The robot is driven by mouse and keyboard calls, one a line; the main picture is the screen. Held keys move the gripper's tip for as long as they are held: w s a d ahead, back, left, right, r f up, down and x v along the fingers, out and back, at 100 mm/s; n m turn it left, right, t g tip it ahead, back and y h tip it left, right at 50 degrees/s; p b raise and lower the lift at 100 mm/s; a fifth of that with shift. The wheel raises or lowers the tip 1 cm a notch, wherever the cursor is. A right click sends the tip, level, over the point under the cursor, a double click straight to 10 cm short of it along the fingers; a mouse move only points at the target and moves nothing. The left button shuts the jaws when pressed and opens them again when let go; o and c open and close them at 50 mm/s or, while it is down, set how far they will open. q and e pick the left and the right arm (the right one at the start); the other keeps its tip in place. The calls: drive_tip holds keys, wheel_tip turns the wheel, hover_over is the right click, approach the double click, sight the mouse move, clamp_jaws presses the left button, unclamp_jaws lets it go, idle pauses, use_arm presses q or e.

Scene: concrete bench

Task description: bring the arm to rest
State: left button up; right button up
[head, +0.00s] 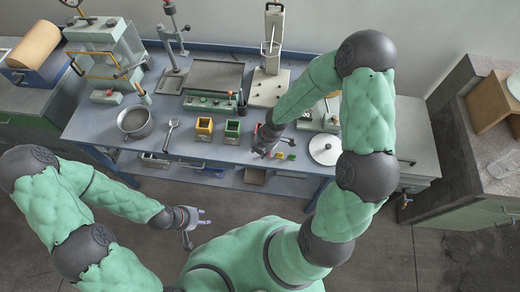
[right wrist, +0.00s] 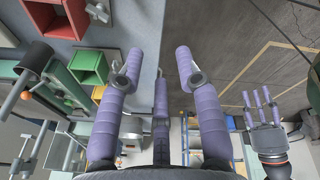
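My right gripper (head: 265,147) is over the front part of the blue-grey bench (head: 185,146), right of the green bin (head: 232,129). In the right wrist view its purple fingers (right wrist: 160,85) are spread, with nothing between them. My left gripper (head: 194,216) is low in front of the bench, over the floor, apart from any object. It also shows in the right wrist view (right wrist: 263,108), with its fingers spread and empty.
A yellow bin (head: 204,128), a metal pot (head: 135,122) and a wrench-like tool (head: 171,134) are on the bench. Small coloured pieces (head: 280,155) and a white disc (head: 325,149) lie near the right gripper. The floor (head: 385,262) is clear at right.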

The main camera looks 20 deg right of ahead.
idle(0.3)
drive_tip(key=s+a+f+m+b, duration=0.3)
drive_tip(key=s+f+m+b, duration=0.1)
drive_tip(key=f+m, duration=0.3)
drive_tip(key=s+a+f+m+y+b, duration=0.1)
drive_tip(key=s+a+f+m+b, duration=0.3)
drive_tip(key=f+m, duration=0.3)
drive_tip(key=s+a+f+m+g+y+b, duration=0.1)
drive_tip(key=s+a+f+m+b, duration=0.2)
drive_tip(key=f+m, duration=0.4)
drive_tip(key=shift+s+a+f+b, duration=0.4)
drive_tip(key=shift+s+b, duration=0.25)
drive_tip(key=shift+s, duration=0.2)
